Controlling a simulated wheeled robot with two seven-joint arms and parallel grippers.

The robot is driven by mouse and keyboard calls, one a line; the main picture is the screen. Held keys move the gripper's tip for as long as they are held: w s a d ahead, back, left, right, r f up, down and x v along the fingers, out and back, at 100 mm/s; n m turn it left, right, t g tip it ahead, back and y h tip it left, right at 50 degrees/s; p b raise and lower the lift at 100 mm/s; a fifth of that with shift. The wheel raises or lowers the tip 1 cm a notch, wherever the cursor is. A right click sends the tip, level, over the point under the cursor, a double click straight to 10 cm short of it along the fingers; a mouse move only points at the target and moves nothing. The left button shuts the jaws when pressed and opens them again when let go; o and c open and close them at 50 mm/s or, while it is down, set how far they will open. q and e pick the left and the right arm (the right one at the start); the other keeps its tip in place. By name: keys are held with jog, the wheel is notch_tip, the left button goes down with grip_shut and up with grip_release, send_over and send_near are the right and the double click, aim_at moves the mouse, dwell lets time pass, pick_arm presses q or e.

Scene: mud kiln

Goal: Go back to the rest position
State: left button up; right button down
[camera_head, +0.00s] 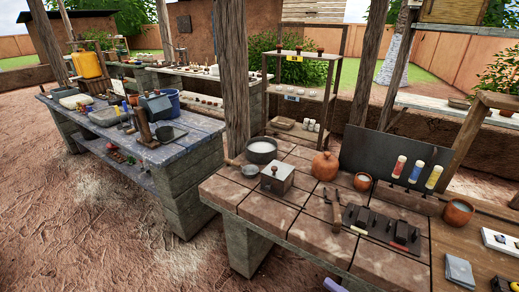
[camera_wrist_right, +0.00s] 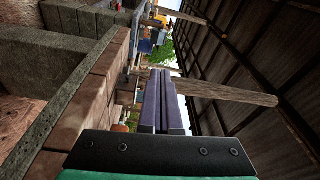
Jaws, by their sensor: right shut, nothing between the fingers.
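My right gripper (camera_head: 333,285) shows only as a small purple tip at the bottom edge of the head view, in front of the tiled worktop. In the right wrist view my right gripper (camera_wrist_right: 160,75) shows two purple fingers lying side by side, shut with nothing between them. The brick edge of the worktop (camera_wrist_right: 95,95) lies to the left of the fingers in that view, apart from them. My left gripper is not in view.
The tiled worktop (camera_head: 310,236) holds a grey metal box (camera_head: 277,178), a white-filled pot (camera_head: 261,151), an orange round jar (camera_head: 325,165), tongs (camera_head: 335,210) and small bottles. A blue-topped bench (camera_head: 185,136) stands at left. Bare ground (camera_head: 70,230) is free at front left.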

jog(key=w+d+f+n+h, duration=0.4)
jog(key=d+f+h, duration=0.3)
jog(key=f, duration=0.6)
jog(key=s+d+f+n+g+h, duration=0.1)
jog(key=s+d+f+h, duration=0.1)
jog(key=d+f, duration=0.3)
jog(key=s+d+f+g+h, duration=0.1)
jog(key=s+d+f+h, duration=0.1)
jog(key=f, duration=0.6)
jog(key=s+f+n+g+h, duration=0.3)
jog(key=s+f+g, duration=0.3)
jog(key=s+f, duration=0.95)
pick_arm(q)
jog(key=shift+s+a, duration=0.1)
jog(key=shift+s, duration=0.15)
pick_arm(e)
jog(key=s+a+f+g, duration=0.1)
jog(key=s+a, duration=0.2)
jog(key=s, duration=0.2)
jog(key=s+a+f+n+g, duration=0.1)
jog(key=s+a+f+g, duration=0.1)
jog(key=s, duration=0.4)
jog(key=shift+a+n+g, duration=0.3)
jog(key=shift+a, duration=0.15)
